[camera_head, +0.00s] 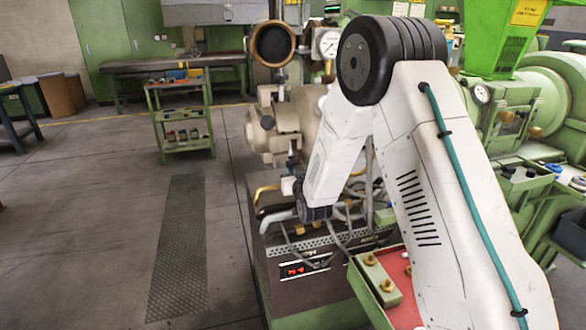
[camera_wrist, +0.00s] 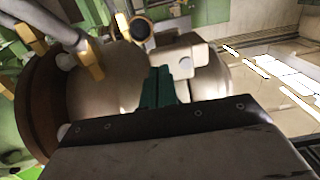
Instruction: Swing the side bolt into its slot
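The beige extruder head (camera_head: 282,122) stands left of my arm in the head view. My gripper (camera_wrist: 166,86) shows two teal fingers close together in front of the block. No held part shows between them.
A control box with a red display (camera_head: 292,270) and cables stands below the head. A red-lined tray (camera_head: 398,285) with brass fittings lies beside my arm. A green tool cart (camera_head: 180,118) stands at the back left. The floor at left is clear.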

